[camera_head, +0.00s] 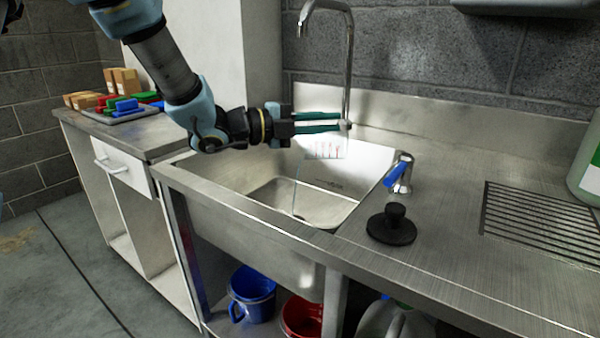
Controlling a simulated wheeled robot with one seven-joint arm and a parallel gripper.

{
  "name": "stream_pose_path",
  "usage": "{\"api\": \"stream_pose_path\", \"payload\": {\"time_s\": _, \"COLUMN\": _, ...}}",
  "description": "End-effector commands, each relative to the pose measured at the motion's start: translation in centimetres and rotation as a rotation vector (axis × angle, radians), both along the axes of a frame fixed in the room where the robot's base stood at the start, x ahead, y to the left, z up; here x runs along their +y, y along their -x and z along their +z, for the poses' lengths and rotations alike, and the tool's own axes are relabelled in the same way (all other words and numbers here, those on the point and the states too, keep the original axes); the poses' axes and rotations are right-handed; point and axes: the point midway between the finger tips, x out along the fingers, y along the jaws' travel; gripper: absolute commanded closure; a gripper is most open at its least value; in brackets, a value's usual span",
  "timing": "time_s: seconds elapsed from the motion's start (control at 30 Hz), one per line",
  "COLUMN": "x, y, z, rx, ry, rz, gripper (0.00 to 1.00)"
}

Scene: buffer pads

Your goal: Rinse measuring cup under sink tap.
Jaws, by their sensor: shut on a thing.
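The exact grip on the cup is too small to see clearly. The tap (349,60) is a tall metal gooseneck behind the basin; its spout end is above and left of the fingertips. The tap handle (398,174) with a blue lever stands right of the basin. I cannot tell whether water is running.
A black round stopper (392,224) lies on the steel counter, left of a drain grate (545,222). A green-and-white container (586,170) stands at the right edge. A tray of coloured blocks (128,114) sits on the left counter. Blue (252,292) and red (301,317) buckets are below.

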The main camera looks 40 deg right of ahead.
Motion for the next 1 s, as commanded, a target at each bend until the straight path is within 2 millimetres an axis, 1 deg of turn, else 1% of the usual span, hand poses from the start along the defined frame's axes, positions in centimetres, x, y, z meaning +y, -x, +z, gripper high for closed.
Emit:
{"api": "stream_pose_path", "payload": {"time_s": 0.1, "x": -0.5, "y": 0.6, "z": 0.7, "rx": -0.049, "ry": -0.047, "rz": -0.003, "gripper": 1.0}}
{"api": "stream_pose_path", "payload": {"time_s": 0.13, "x": -0.7, "y": 0.9, "z": 0.6, "rx": -0.071, "ry": -0.068, "rz": -0.003, "gripper": 1.0}}
{"api": "stream_pose_path", "payload": {"time_s": 0.17, "x": -0.9, "y": 1.1, "z": 0.5, "rx": -0.094, "ry": -0.09, "rz": -0.004, "gripper": 1.0}}
{"api": "stream_pose_path", "payload": {"time_s": 0.3, "x": -2.7, "y": 3.1, "z": -0.8, "rx": -0.218, "ry": -0.206, "rz": -0.006, "gripper": 1.0}}
{"api": "stream_pose_path", "payload": {"time_s": 0.4, "x": -2.8, "y": 2.9, "z": -1.9, "rx": -0.245, "ry": -0.234, "rz": 0.001, "gripper": 1.0}}
{"api": "stream_pose_path", "payload": {"time_s": 0.57, "x": -2.9, "y": 3.1, "z": -2.0, "rx": -0.261, "ry": -0.247, "rz": 0.0, "gripper": 1.0}}
{"api": "stream_pose_path", "payload": {"time_s": 0.73, "x": -3.4, "y": 3.7, "z": -2.5, "rx": -0.327, "ry": -0.312, "rz": -0.002, "gripper": 1.0}}
{"api": "stream_pose_path", "payload": {"time_s": 0.8, "x": -3.6, "y": 4.0, "z": -3.2, "rx": -0.365, "ry": -0.347, "rz": -0.002, "gripper": 1.0}}
{"api": "stream_pose_path", "payload": {"time_s": 1.0, "x": -4.2, "y": 4.7, "z": -4.7, "rx": -0.48, "ry": -0.459, "rz": -0.003, "gripper": 1.0}}
